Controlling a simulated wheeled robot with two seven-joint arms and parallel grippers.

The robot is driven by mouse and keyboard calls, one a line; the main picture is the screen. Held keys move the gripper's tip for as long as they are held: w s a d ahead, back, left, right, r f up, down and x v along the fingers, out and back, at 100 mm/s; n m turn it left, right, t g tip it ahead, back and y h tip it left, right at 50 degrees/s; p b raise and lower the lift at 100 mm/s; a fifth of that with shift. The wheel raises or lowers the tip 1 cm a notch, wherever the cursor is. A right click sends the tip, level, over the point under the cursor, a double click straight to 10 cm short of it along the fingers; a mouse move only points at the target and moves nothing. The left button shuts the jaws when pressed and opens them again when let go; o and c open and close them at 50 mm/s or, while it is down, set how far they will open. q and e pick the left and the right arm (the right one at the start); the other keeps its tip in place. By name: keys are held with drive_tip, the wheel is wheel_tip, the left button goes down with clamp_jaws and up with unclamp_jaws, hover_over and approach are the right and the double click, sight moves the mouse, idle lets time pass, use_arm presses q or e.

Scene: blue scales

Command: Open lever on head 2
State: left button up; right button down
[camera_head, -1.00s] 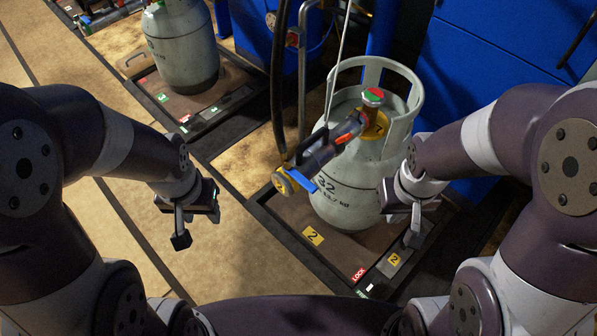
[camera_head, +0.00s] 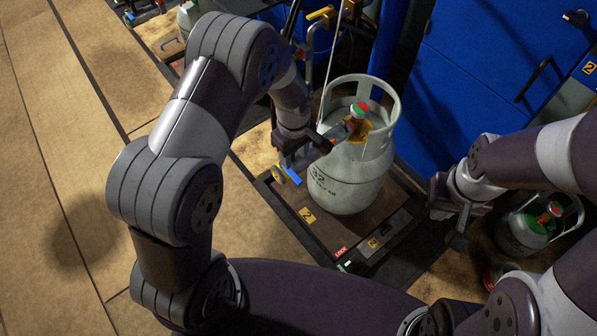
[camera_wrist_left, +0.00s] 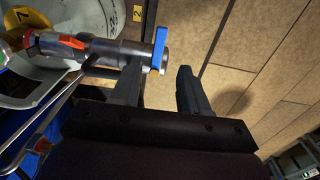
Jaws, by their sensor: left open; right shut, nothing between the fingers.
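A grey gas cylinder (camera_head: 340,178) stands upright on the platform of scale 2 (camera_head: 307,215). The filling head (camera_head: 345,130) lies across its valve, partly hidden by my left arm in the head view. In the left wrist view the head (camera_wrist_left: 105,50) has a red-orange part and a blue lever (camera_wrist_left: 160,48) at its end. The blue lever also shows in the head view (camera_head: 293,175). My left gripper (camera_wrist_left: 160,75) is open, its fingertips close to the blue lever, with one finger beside the head's end; contact is unclear. My right gripper (camera_head: 455,225) is shut and empty, right of the scale.
A smaller cylinder (camera_head: 524,228) with a red-green valve top is at the lower right. Blue cabinets (camera_head: 480,70) stand behind. A thin pole rises behind the cylinder. The tan floor (camera_head: 60,150) at left is clear.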

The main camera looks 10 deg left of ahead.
sight(295, 176)
use_arm(q)
wheel_tip(295, 176, down, 9)
drive_tip(key=shift+r+b, duration=0.2)
drive_tip(key=shift+b, duration=0.6)
clamp_jaws()
